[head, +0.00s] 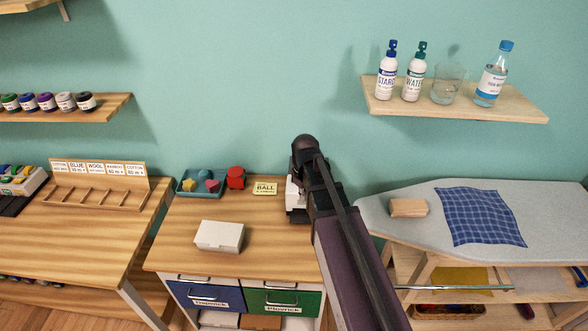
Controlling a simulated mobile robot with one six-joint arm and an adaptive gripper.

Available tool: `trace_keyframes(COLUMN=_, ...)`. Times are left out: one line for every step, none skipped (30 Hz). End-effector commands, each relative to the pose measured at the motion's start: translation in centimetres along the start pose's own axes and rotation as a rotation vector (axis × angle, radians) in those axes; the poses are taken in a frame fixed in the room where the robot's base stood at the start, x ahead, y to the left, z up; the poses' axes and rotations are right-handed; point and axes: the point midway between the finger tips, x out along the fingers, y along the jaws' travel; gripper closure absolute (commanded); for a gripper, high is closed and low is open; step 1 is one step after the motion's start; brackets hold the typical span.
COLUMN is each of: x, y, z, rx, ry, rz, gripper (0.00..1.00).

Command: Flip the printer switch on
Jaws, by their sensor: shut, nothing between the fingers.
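A small white and black device (294,193), which may be the printer, stands at the back right of the middle wooden cabinet top. My dark arm covers most of it, and I cannot see a switch on it. My arm rises from the bottom right and ends in a dark rounded joint in front of the wall, above the device. My gripper's fingers do not show; they may be hidden behind the arm. I cannot tell whether anything touches the device.
On the cabinet top (190,233) are a white box (219,236), a teal tray (190,190) of small items, a red object (236,177) and a yellow BALL sign (265,188). An ironing board (440,240) stands right; a bottle shelf (460,107) hangs above it.

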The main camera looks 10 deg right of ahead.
Motion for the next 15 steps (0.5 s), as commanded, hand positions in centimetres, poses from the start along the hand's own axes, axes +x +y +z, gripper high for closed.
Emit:
trace_keyframes(x=-1.5, y=0.9, z=-1.5, rx=-0.05, ry=-0.003, rz=-0.004, gripper=1.0)
trace_keyframes(x=-1.9, y=1.2, z=-2.1, rx=-0.082, ry=-0.005, rz=-0.006, gripper=1.0)
trace_keyframes(x=-2.5, y=1.7, z=-2.8, rx=-0.125, ry=-0.008, rz=-0.009, gripper=1.0)
trace_keyframes(x=-2.9, y=2.0, z=-3.3, rx=-0.157, ry=-0.01, rz=-0.012, gripper=1.0)
trace_keyframes(x=-3.4, y=2.3, z=-3.9, rx=-0.189, ry=-0.012, rz=-0.014, gripper=1.0)
trace_keyframes(x=-3.9, y=2.7, z=-4.6, rx=-0.232, ry=-0.014, rz=-0.018, gripper=1.0)
trace_keyframes(x=-4.3, y=3.1, z=-5.2, rx=-0.264, ry=-0.016, rz=-0.02, gripper=1.0)
trace_keyframes(x=-4.8, y=3.4, z=-5.7, rx=-0.296, ry=-0.017, rz=-0.023, gripper=1.0)
trace_keyframes(x=-5.3, y=3.8, z=-6.4, rx=-0.339, ry=-0.018, rz=-0.026, gripper=1.0)
trace_keyframes(x=-5.8, y=4.2, z=-7.0, rx=-0.372, ry=-0.02, rz=-0.029, gripper=1.0)
trace_keyframes(x=-6.2, y=4.5, z=-7.5, rx=-0.404, ry=-0.021, rz=-0.032, gripper=1.0)
trace_keyframes(x=-6.8, y=4.9, z=-8.2, rx=-0.445, ry=-0.022, rz=-0.036, gripper=1.0)
trace_keyframes(x=-7.2, y=5.2, z=-8.8, rx=-0.477, ry=-0.023, rz=-0.039, gripper=1.0)
trace_keyframes(x=-7.5, y=5.5, z=-9.3, rx=-0.507, ry=-0.025, rz=-0.042, gripper=1.0)
trace_keyframes(x=-8.0, y=5.9, z=-9.9, rx=-0.547, ry=-0.026, rz=-0.046, gripper=1.0)
